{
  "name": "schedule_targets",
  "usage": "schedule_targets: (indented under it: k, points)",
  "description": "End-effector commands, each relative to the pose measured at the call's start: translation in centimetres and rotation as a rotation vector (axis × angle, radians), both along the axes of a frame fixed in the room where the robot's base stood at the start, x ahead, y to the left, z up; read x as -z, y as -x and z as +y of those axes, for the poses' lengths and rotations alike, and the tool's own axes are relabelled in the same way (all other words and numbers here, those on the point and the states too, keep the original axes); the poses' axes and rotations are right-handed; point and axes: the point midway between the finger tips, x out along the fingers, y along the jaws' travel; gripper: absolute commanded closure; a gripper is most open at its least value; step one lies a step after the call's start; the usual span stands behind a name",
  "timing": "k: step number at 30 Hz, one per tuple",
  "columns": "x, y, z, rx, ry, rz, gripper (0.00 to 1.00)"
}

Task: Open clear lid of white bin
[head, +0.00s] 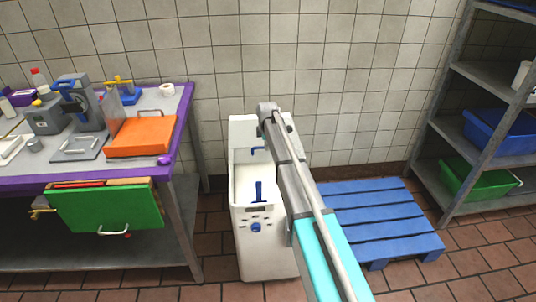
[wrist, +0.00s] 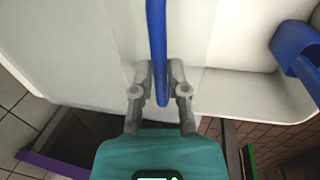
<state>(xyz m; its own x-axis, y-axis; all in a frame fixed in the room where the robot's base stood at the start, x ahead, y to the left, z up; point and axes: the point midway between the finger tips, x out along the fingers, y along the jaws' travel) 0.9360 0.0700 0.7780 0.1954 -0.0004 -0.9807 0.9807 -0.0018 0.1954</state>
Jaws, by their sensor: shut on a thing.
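The white bin (head: 248,224) stands on the floor in the middle of the head view, with a blue knob on its front. My arm reaches over its right side, and my gripper cannot be made out there. In the wrist view my gripper (wrist: 156,72) is shut on a blue bar handle (wrist: 157,35), with its two fingertips on either side of the bar. The clear lid is hard to tell from the white surfaces behind it, so its angle is unclear. Another blue piece (wrist: 292,50) shows at the right of the wrist view.
A purple-edged table (head: 184,110) with an orange board (head: 142,136) and a green board (head: 105,208) stands at left. A blue pallet (head: 375,220) lies right of the bin. A metal shelf (head: 450,120) with blue and green crates stands at far right. The tiled wall is close behind.

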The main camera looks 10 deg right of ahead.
Motion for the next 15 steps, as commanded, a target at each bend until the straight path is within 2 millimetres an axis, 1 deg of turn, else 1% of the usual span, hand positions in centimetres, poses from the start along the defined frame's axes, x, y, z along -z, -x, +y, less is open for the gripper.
schedule_targets:
  k: [1, 4, 7, 15]
  points:
    - [0.0, -1.2, 0.0, 0.0, 0.0, 0.0, 1.0]
    - [0.0, -2.0, 0.0, 0.0, 0.0, 0.0, 1.0]
    - [0.0, -2.4, 0.0, 0.0, 0.0, 0.0, 1.0]
    - [0.0, -2.4, 0.0, 0.0, 0.0, 0.0, 1.0]
